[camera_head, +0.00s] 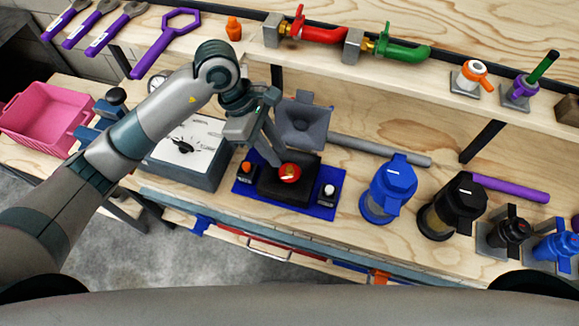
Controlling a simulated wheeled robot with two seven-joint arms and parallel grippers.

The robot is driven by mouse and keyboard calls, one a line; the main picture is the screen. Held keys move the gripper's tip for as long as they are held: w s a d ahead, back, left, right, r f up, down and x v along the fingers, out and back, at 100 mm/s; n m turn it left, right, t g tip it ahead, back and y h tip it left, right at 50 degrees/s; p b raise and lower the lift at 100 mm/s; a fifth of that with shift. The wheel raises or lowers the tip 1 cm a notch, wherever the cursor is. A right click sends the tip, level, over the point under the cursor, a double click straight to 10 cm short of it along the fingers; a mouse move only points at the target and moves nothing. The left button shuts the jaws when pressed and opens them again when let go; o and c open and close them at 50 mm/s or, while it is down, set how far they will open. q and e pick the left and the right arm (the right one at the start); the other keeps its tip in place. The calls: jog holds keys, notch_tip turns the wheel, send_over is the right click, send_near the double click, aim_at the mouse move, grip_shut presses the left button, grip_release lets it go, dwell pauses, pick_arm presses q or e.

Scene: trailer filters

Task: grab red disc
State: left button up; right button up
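The red disc (290,173), with a pale and gold mark on its top, sits on a black block (272,188) on a blue mat (243,184). My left gripper (277,160) reaches down from the upper left, with its fingertips close beside the left edge of the disc. The fingers overlap in this view, so I cannot tell how far apart they are or whether they touch the disc. My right gripper is not in view.
An orange-topped piece (246,168) and a white-topped piece (328,190) flank the block. A grey square funnel-like part (303,126) stands behind. Blue (389,188) and black (454,207) filter housings stand right. A grey box (187,150) and pink basket (48,118) are left.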

aim_at(289, 167)
pick_arm(q)
jog(key=shift+d+f, duration=0.1)
jog(key=shift+f, duration=0.25)
jog(key=shift+s+d+f+p, duration=0.1)
jog(key=shift+d+f+p, duration=0.3)
jog(key=shift+p, duration=0.25)
jog(key=p+x, duration=0.1)
jog(key=x, duration=0.2)
jog(key=shift+r+p, duration=0.1)
jog(key=shift+p, duration=0.25)
jog(key=shift+d+f, duration=0.2)
jog(key=shift+f, duration=0.45)
grip_shut()
